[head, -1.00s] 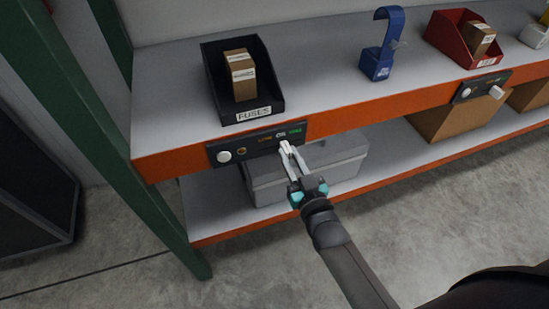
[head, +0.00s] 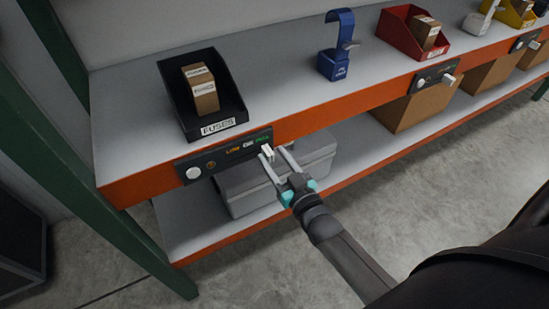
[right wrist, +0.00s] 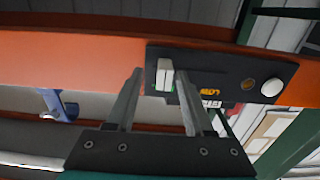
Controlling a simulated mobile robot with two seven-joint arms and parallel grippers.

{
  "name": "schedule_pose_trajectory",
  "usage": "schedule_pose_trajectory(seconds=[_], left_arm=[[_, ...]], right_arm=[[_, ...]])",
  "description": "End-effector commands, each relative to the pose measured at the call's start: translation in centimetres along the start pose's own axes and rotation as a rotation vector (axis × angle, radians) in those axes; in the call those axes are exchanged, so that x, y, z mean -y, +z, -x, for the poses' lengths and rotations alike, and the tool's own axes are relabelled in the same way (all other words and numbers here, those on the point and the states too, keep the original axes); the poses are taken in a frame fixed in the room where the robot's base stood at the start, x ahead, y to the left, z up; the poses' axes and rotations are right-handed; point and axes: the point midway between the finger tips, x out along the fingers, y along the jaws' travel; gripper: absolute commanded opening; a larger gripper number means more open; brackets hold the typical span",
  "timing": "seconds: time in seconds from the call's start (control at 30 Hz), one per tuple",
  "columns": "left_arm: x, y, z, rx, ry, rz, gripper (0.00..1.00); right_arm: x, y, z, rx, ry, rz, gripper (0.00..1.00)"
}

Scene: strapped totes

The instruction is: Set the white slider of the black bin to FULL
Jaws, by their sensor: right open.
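The black bin (head: 186,118), labelled FUSES and holding small brown boxes, stands on the upper shelf. Below it, a dark panel (head: 218,160) on the orange shelf edge carries LOW, OK and FULL labels. The white slider (head: 267,152) is at the panel's right end, just under the green FULL label (head: 264,140). My right gripper (head: 274,153) is open, its fingers on either side of the slider. In the right wrist view the slider (right wrist: 164,75) stands between the parted fingers, closer to the right-hand one. FULL is mostly hidden there. My left gripper is not in view.
A grey lidded tote (head: 240,195) is on the lower shelf behind my gripper. A blue holder (head: 335,65) and a red bin (head: 405,40) stand farther right, with another slider panel (head: 432,77). The green post (head: 150,255) is at the left.

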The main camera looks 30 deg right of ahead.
Motion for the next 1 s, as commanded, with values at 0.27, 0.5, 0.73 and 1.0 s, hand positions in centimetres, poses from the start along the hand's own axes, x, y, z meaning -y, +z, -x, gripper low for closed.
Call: schedule_pose_trajectory(seconds=[0.27,0.5,0.73,1.0], left_arm=[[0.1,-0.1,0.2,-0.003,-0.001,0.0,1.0],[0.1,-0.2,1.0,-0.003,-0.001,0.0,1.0],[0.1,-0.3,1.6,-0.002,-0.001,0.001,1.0],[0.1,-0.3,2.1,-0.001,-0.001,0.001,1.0]], right_arm=[[0.1,0.0,0.7,0.001,-0.001,-0.001,0.53],[0.1,0.0,4.5,0.004,-0.001,-0.001,0.53],[0.0,0.0,9.1,0.004,-0.001,0.0,0.53],[0.0,0.0,13.7,0.002,-0.001,0.001,0.53]])
